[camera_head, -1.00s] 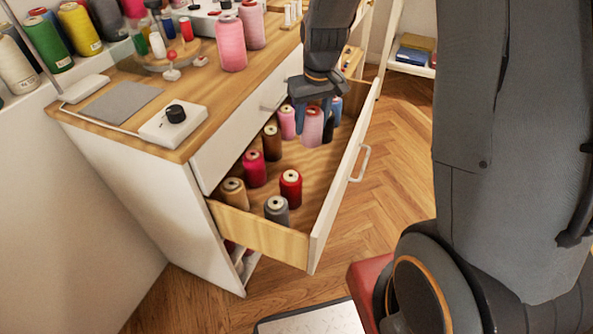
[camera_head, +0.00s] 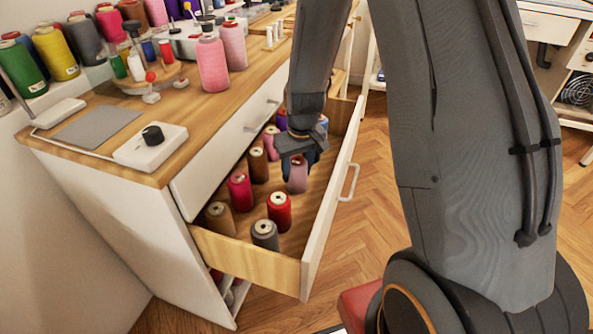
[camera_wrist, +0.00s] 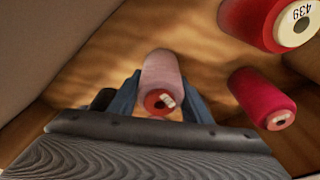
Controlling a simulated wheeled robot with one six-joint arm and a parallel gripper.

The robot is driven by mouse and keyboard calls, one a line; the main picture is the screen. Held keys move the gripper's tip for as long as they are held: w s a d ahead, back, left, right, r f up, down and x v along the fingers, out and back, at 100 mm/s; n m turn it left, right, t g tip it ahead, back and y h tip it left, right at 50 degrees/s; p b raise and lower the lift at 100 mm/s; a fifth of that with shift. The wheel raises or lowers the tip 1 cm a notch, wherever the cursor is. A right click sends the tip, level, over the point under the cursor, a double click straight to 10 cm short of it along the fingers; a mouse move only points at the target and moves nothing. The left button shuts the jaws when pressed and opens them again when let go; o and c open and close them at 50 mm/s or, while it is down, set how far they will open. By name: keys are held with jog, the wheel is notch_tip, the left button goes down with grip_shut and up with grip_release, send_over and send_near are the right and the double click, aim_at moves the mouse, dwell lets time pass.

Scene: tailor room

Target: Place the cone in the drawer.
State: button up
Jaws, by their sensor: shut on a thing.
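My gripper (camera_head: 297,160) is inside the open drawer (camera_head: 246,259), shut on a pale pink cone of thread (camera_head: 297,180). In the wrist view the pink cone (camera_wrist: 161,72) sits between my two blue-grey fingers (camera_wrist: 160,98), its red-ringed end toward the camera. The drawer's wooden floor lies beneath it; I cannot tell whether the cone touches the floor. The drawer is pulled out from a white cabinet and holds several other cones, among them a red one (camera_head: 279,210), a crimson one (camera_head: 240,190) and a grey one (camera_head: 265,235).
A brown cone (camera_head: 258,165) and a tan one (camera_head: 219,217) stand along the drawer's cabinet side. The drawer front with its handle (camera_head: 350,182) borders the right. The wooden worktop (camera_head: 193,100) above carries pink spools (camera_head: 211,64) and a white box with a black knob (camera_head: 150,145).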

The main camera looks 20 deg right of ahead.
jog(key=o, duration=1.3)
jog(key=shift+f, duration=0.1)
jog(key=shift+c, duration=0.2)
jog(key=r, duration=0.4)
jog(key=s+r+p, duration=0.1)
jog(key=r, duration=0.3)
jog(key=s+r+p, duration=0.1)
jog(key=r, duration=0.3)
jog(key=shift+d+r, duration=0.1)
jog(key=shift+r, duration=0.05)
jog(key=s+a+r, duration=0.3)
jog(key=s+r, duration=0.1)
jog(key=s, duration=0.4)
jog(key=s+a+r+g, duration=0.1)
jog(key=s+a+r, duration=0.2)
jog(key=s, duration=0.5)
jog(key=s+a+r+n, duration=0.1)
jog(key=s+a+r, duration=0.2)
jog(key=s+r, duration=0.2)
jog(key=s, duration=0.3)
jog(key=shift+g, duration=0.3)
jog(key=shift+w+r+p, duration=0.1)
jog(key=shift+p, duration=0.3)
